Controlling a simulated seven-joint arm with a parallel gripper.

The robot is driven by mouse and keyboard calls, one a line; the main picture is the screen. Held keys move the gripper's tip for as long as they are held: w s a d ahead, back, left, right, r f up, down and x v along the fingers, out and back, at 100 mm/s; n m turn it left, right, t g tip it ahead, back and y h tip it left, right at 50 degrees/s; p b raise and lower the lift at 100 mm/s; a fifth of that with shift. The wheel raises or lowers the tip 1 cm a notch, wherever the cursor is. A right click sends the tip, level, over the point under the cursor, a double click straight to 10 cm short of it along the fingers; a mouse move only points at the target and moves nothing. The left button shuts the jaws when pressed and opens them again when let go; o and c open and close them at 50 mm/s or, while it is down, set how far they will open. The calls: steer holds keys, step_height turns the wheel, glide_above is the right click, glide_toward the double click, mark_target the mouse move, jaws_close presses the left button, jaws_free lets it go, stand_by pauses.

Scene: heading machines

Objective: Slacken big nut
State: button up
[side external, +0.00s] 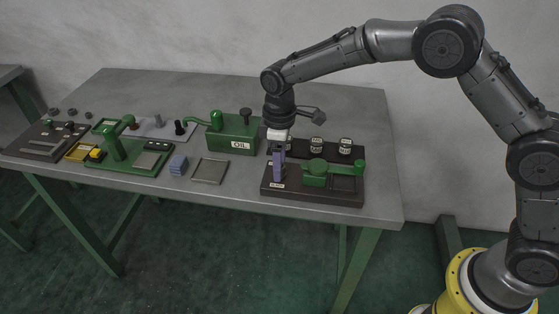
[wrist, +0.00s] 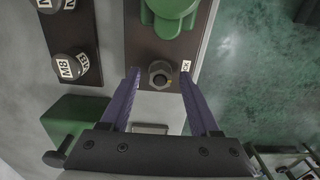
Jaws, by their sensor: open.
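The big nut (wrist: 160,73) is a grey metal nut with a round hole or stud at its centre, on the dark base plate (wrist: 136,40) beside a small white label. My gripper (wrist: 160,76) is open, with its two purple fingers on either side of the nut in the wrist view. A gap shows between the nut and each finger; whether the fingertips are level with it I cannot tell. In the side view my gripper (side external: 278,180) points down over the left end of the dark plate (side external: 322,197); its fingers hide the nut there.
A green fixture with a lever (side external: 315,175) sits on the same plate, right of my gripper. Labelled round pots (side external: 345,146) stand behind it. A green oil box (side external: 235,135) is to the left.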

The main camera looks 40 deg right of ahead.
step_height(320, 180, up, 14)
stand_by(0.6)
steer(key=shift+f, duration=0.1)
step_height(320, 180, up, 10)
steer(key=m+t, duration=0.1)
steer(key=t, duration=0.1)
glide_above(286, 172)
steer(key=s+d, duration=0.3)
steer(key=d, duration=0.1)
steer(key=s+d+r+m+t, duration=0.1)
steer(key=s+d+r, duration=0.1)
steer(key=s+d, duration=0.3)
steer(key=s+d+r+m+t, duration=0.1)
steer(key=s+d+r+m, duration=0.15)
steer(key=s, duration=0.45)
steer(key=s+d+f+m, duration=0.2)
steer(key=s+f, duration=0.3)
steer(key=s, duration=0.3)
steer(key=s+d+f+m+t, duration=0.1)
steer(key=s+f+m, duration=0.1)
steer(key=s+f, duration=0.4)
steer(key=shift+s+d+f+m+t, duration=0.25)
steer(key=shift+s+d+m+t, duration=0.1)
steer(key=shift+s, duration=0.5)
